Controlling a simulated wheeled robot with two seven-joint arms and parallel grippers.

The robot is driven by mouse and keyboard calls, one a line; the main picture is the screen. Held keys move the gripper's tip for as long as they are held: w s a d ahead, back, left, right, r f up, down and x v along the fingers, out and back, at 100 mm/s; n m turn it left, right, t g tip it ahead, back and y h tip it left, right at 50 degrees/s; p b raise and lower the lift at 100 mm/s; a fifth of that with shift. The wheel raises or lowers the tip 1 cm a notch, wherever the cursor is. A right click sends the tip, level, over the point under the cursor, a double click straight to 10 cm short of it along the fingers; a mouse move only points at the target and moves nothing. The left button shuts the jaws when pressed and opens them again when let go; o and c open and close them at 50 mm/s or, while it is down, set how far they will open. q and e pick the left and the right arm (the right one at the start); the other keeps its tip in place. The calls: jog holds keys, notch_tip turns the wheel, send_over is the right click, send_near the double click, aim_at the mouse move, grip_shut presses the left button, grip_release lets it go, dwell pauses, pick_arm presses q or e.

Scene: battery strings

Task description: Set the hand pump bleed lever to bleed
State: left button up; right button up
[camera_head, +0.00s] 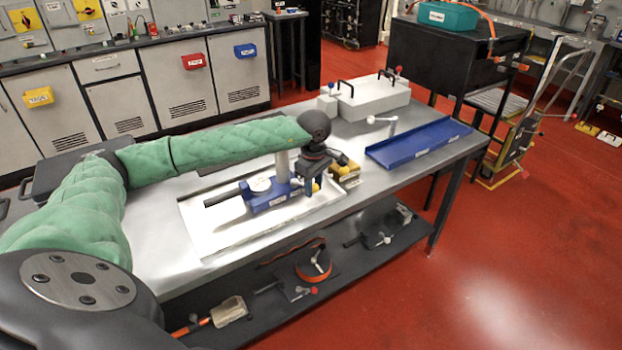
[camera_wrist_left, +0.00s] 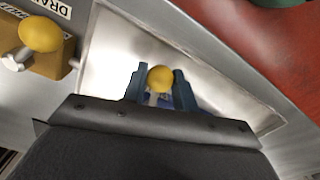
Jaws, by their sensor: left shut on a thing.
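The blue hand pump (camera_head: 268,196) with a round gauge (camera_head: 260,184) sits in a shallow white tray (camera_head: 225,240) on the steel bench. My left gripper (camera_head: 313,190) is at the right end of the pump, pointing down. In the left wrist view, the bleed lever's yellow knob (camera_wrist_left: 160,77) shows between the two fingers of my left gripper (camera_wrist_left: 160,88), which is shut on the lever. The lever's lower part is mostly hidden by the gripper, so its exact setting cannot be told. My right gripper is not in view.
A brass-coloured block (camera_head: 346,172) with a yellow knob (camera_wrist_left: 40,34) and a partly visible label stands close beside the gripper. A blue tray (camera_head: 420,143) and a pale box with black handles (camera_head: 370,98) stand farther back. The lower shelf holds tools.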

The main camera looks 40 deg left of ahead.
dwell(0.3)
pick_arm(q)
jog(key=shift+s+a+m+b, duration=0.15)
jog(key=shift+s+m+b, duration=0.65)
jog(key=shift+m+b, duration=0.25)
jog(key=shift+s+f+m, duration=0.1)
jog(key=shift+m, duration=0.15)
jog(key=shift+s+a+m+b, duration=0.15)
jog(key=shift+s+m+b, duration=0.2)
jog(key=shift+m+b, duration=0.25)
jog(key=shift+s+a+m+b, duration=0.15)
jog(key=shift+s+m+b, duration=0.15)
jog(key=shift+m, duration=0.2)
jog(key=shift+s, duration=0.1)
